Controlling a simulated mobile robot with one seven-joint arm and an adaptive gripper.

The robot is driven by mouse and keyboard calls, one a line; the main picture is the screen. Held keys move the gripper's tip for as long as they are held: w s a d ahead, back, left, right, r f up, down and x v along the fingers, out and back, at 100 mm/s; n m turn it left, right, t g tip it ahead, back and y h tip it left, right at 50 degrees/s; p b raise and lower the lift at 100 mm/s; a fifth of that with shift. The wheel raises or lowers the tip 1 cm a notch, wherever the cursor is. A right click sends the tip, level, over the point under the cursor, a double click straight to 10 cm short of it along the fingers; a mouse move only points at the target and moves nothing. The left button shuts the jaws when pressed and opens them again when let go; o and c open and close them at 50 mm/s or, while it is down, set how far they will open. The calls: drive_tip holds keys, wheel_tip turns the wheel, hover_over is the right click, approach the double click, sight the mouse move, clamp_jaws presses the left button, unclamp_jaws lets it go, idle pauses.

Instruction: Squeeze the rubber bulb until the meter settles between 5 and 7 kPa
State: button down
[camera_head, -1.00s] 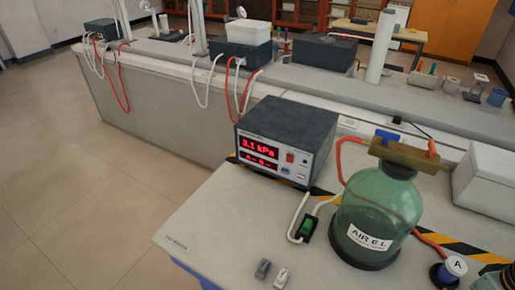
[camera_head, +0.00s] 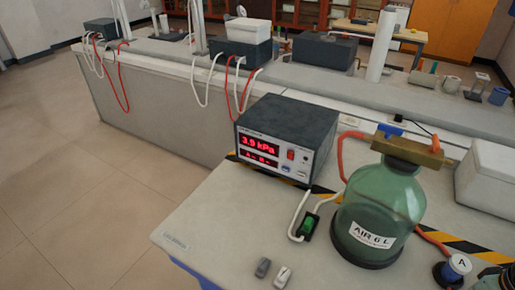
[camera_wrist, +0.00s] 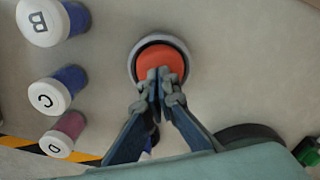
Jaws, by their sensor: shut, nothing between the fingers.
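The meter (camera_head: 285,140) stands on the bench in the head view, its red display reading 3.9 kPa. A round orange-red dome in a dark ring, which looks like the rubber bulb (camera_wrist: 158,53), is at the upper middle of the wrist view. My gripper (camera_wrist: 165,72) is shut with its fingertips together over the dome's lower part, nothing between them. The fingers hide some of the dome; whether they press on it I cannot tell. The dome is not visible in the head view. A green bottle (camera_head: 378,215) marked AIR 6 L stands right of the meter.
White-capped cylinders B (camera_wrist: 42,20), C (camera_wrist: 48,97) and D (camera_wrist: 56,144) stand left of the dome; cylinder A (camera_head: 458,265) is right of the bottle. A green switch (camera_head: 308,225) and a white box (camera_head: 484,178) are on the bench.

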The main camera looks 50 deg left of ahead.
drive_tip(key=shift+f+b, duration=0.3)
drive_tip(key=shift+f, duration=0.3)
drive_tip(key=shift+r, duration=0.2)
drive_tip(key=shift+r+p, duration=1.55)
drive_tip(key=shift+r, duration=0.1)
drive_tip(key=shift+f, duration=0.2)
drive_tip(key=shift+f+b, duration=1.55)
drive_tip(key=shift+f, duration=0.15)
drive_tip(key=shift+r+p, duration=1.55)
drive_tip(key=shift+r, duration=0.3)
